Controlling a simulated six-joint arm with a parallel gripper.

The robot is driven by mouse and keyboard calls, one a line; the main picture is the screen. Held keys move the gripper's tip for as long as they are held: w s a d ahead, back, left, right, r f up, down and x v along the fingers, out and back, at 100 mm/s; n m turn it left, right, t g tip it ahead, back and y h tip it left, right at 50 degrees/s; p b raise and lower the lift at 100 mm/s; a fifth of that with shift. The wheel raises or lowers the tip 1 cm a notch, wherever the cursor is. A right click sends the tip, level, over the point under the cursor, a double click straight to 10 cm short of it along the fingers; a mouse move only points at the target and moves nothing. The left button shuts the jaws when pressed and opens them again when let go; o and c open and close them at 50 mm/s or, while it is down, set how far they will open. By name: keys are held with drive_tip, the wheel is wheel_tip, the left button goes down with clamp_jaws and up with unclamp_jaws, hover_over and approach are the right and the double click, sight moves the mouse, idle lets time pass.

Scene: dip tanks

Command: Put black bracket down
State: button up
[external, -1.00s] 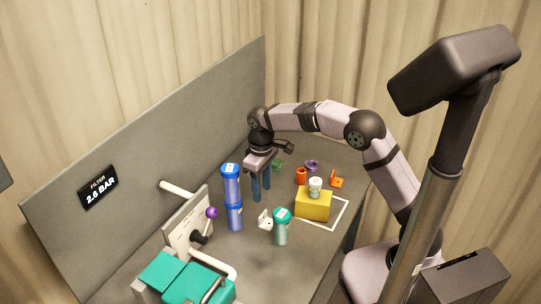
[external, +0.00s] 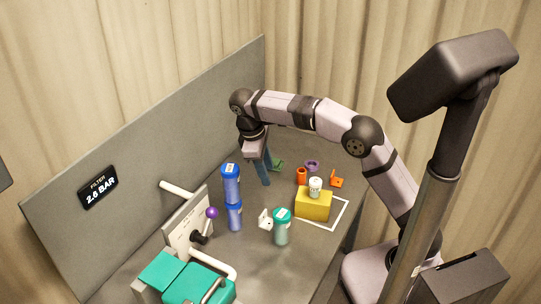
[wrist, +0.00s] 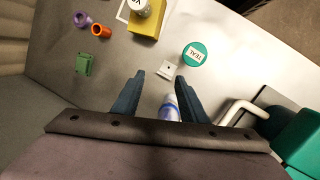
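No black bracket shows in either view. My gripper (external: 266,183) points down over the back of the bench, beyond the blue canisters. In the wrist view its two dark blue fingers (wrist: 160,76) stand apart with nothing gripped between them. A blue and white canister top (wrist: 169,106) shows in the gap, below the fingers. The white one (wrist: 167,70) and green one (wrist: 84,64) also show in the wrist view.
Stacked blue canisters (external: 231,190) stand beside the grey back panel (external: 150,150).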

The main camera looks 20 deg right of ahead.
drive_tip(key=s+a+r+n+t+h+b, duration=0.25)
drive_tip(key=n+t+h, duration=0.55)
drive_tip(key=n, duration=0.6)
drive_tip(key=t+y+p, duration=0.1)
drive_tip(key=p, duration=0.2)
approach(267, 224)
drive_tip(key=shift+w+d+r, duration=0.25)
drive_tip(key=shift+w+d, duration=0.55)
drive_tip(key=shift+w+d+r, duration=0.25)
drive_tip(key=shift+w+d, duration=0.55)
drive_tip(key=shift+d, duration=0.05)
drive_tip(key=shift+f, duration=0.3)
drive_tip(key=p+x, duration=0.2)
drive_tip(key=x, duration=0.2)
drive_tip(key=shift+d, duration=0.1)
drive_tip(key=shift+w+d+f, duration=0.2)
drive_tip(key=shift+w+f, duration=0.15)
